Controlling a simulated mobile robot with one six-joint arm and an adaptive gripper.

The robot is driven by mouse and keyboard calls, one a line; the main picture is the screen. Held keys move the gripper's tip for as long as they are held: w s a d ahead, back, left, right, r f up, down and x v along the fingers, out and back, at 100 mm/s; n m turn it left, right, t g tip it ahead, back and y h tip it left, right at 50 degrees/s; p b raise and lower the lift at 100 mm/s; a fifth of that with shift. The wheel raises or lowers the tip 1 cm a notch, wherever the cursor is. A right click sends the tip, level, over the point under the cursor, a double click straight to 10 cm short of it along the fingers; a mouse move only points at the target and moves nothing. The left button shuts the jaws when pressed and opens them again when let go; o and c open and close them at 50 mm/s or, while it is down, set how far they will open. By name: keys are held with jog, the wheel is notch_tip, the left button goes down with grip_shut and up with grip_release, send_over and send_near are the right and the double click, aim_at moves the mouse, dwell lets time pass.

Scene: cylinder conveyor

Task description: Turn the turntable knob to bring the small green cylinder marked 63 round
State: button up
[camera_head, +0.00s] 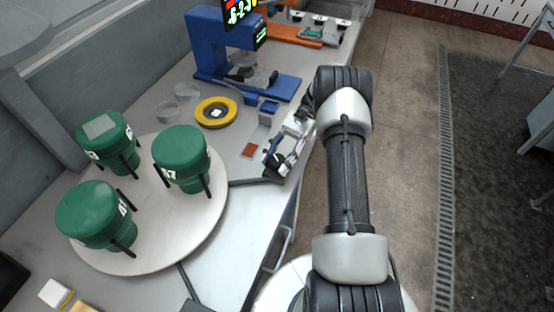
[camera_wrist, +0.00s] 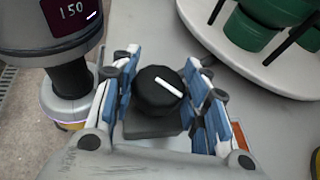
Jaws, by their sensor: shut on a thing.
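A round white turntable (camera_head: 205,235) carries three dark green cylinders in black-legged holders. The back-left cylinder (camera_head: 90,125) has a grey patch on top and partly visible white marks, perhaps a 6 and a 3. The right cylinder (camera_head: 181,147) shows a mark ending in 7. The front cylinder (camera_head: 88,208) shows a mark that I cannot read surely. The black knob (camera_wrist: 158,92) has a white pointer line and sits on a dark block. My gripper (camera_wrist: 165,95) is shut on it, with blue-padded fingers on both sides. In the head view my gripper (camera_head: 284,152) is at the table's right edge.
A blue press-like machine (camera_head: 218,45) with a lit display stands behind, beside a yellow ring (camera_head: 215,112) and clear dishes (camera_head: 186,91). A small brown square (camera_head: 249,150) lies near my gripper. The floor to the right is open.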

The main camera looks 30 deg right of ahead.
aim_at(277, 159)
dwell(0.5)
jog(key=o, duration=1)
notch_tip(277, 159, up, 10)
